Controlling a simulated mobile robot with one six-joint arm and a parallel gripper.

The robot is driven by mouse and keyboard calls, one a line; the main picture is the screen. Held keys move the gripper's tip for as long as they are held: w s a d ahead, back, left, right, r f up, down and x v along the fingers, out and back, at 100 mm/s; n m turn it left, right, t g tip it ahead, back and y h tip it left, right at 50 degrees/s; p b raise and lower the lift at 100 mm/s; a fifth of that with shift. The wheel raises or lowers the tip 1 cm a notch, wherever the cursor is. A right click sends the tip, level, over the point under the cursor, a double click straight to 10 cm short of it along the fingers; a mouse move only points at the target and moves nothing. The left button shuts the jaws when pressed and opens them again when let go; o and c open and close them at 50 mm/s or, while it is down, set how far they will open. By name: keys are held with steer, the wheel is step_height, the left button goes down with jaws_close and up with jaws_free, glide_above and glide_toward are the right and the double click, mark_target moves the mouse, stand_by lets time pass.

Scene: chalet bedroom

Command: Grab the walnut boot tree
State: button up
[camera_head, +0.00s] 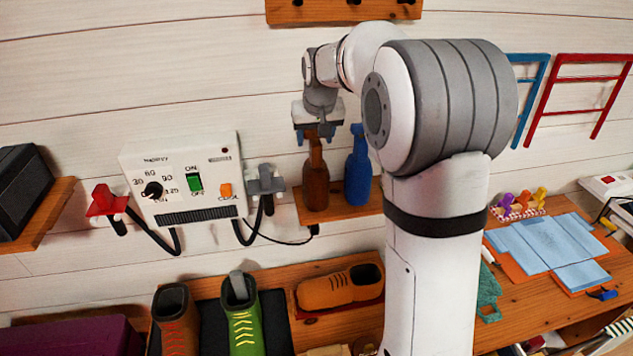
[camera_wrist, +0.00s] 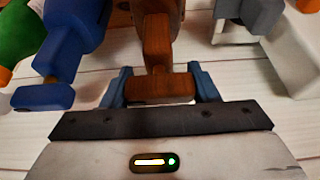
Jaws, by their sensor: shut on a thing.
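The walnut boot tree (camera_head: 315,182) is brown wood with a narrow upper part and a wider lower part. It is upright at the small wall shelf, beside a blue boot tree (camera_head: 357,172) on its right. My gripper (camera_head: 318,130) is above it, shut on its top end. In the wrist view, the walnut boot tree (camera_wrist: 158,50) runs between the two blue-grey fingers of my gripper (camera_wrist: 161,82). The blue boot tree (camera_wrist: 65,45) is to the left there, apart from the fingers. I cannot tell whether the walnut boot tree's base touches the shelf.
The small shelf (camera_head: 350,213) juts from the wall. Left of it is a white control box (camera_head: 185,180) with a grey holder (camera_head: 266,182) and cables. Below, a bench carries a green boot (camera_head: 242,315), a brown boot (camera_head: 175,320) and an orange-brown shoe (camera_head: 340,288).

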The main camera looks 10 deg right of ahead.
steer(key=c, duration=0.9)
steer(key=shift+r, duration=0.2)
